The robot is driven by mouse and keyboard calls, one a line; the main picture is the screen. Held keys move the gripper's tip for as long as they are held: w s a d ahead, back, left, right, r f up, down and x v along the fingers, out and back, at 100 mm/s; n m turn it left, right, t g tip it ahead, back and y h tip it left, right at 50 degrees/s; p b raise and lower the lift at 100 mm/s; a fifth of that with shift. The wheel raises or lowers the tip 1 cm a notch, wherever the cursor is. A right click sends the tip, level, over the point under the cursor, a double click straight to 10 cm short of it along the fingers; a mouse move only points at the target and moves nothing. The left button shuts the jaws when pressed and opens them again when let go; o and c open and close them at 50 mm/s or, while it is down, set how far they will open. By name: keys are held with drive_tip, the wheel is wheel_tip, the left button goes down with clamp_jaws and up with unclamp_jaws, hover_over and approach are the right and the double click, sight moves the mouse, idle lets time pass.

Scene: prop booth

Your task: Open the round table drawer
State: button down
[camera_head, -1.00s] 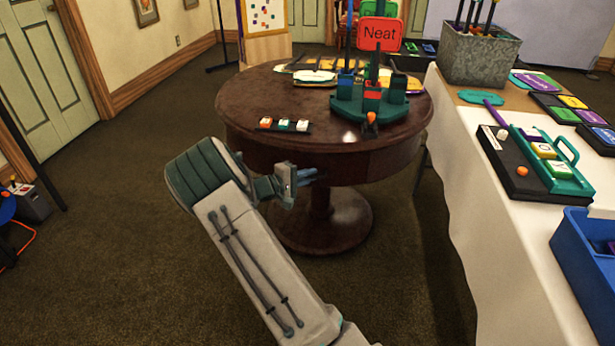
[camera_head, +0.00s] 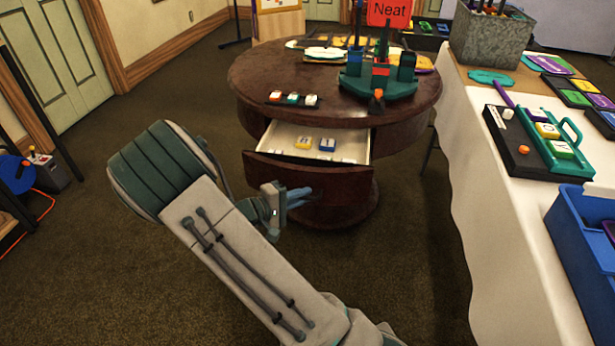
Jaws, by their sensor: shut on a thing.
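The round table (camera_head: 290,88) is dark polished wood on a central pedestal. Its drawer (camera_head: 268,171) is pulled out toward me, showing a white interior with a yellow block (camera_head: 303,143) and a blue block (camera_head: 327,145) inside.
On the tabletop are a black strip of small blocks (camera_head: 291,99), a teal stand (camera_head: 378,88) and a red "Neat" sign (camera_head: 390,11). A white-clothed table (camera_head: 480,230) with a blue bin (camera_head: 585,235) stands at right.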

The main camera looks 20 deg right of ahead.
drive_tip(key=s+a, duration=0.5)
drive_tip(key=s, duration=0.2)
drive_tip(key=shift+p, duration=0.3)
drive_tip(key=c, duration=1.5)
unclamp_jaws()
drive_tip(key=p+v, duration=0.2)
drive_tip(key=v, duration=1.1)
drive_tip(key=shift+a, duration=0.4)
drive_tip(key=shift+r+p, duration=0.15)
drive_tip(key=shift+p, duration=0.15)
